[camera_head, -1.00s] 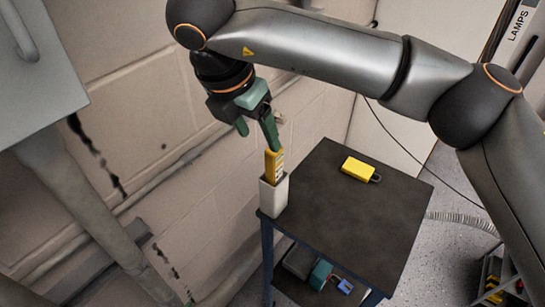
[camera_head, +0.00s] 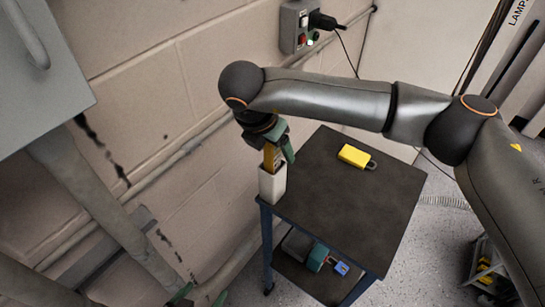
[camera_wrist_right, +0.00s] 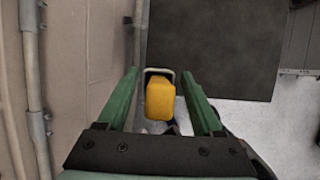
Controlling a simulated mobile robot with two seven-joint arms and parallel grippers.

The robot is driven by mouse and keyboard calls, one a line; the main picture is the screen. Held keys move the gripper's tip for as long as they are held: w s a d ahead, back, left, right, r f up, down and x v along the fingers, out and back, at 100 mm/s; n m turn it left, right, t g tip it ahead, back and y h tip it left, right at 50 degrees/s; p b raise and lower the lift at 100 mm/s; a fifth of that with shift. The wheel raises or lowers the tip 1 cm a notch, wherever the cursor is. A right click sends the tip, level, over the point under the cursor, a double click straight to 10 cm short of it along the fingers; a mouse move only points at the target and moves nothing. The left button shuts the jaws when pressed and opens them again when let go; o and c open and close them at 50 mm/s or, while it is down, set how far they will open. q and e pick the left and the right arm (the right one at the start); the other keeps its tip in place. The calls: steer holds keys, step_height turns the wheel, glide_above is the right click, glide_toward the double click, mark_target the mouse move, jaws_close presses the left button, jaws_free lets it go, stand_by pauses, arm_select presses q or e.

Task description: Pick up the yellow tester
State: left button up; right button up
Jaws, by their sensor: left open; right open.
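The yellow tester (camera_head: 269,160) stands upright in a white holder (camera_head: 272,185) at the left corner of the dark cart top. My right gripper (camera_head: 277,152) is directly over it, pointing down, with its green fingers around the tester's upper part. In the right wrist view the tester (camera_wrist_right: 160,98) shows between the two open fingers, with a visible gap on each side. My left gripper (camera_head: 200,296) shows only its green fingertips at the bottom edge of the head view, apart and empty, far from the tester.
A yellow padlock (camera_head: 354,156) lies on the cart top (camera_head: 335,205), which is otherwise clear. The lower shelf holds a teal item (camera_head: 318,257) and a blue item (camera_head: 341,268). A grey wall box (camera_head: 296,27) with a black plug is behind my right arm. Pipes run along the left wall.

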steer(key=shift+f, duration=0.15)
jaws_close()
stand_by(0.4)
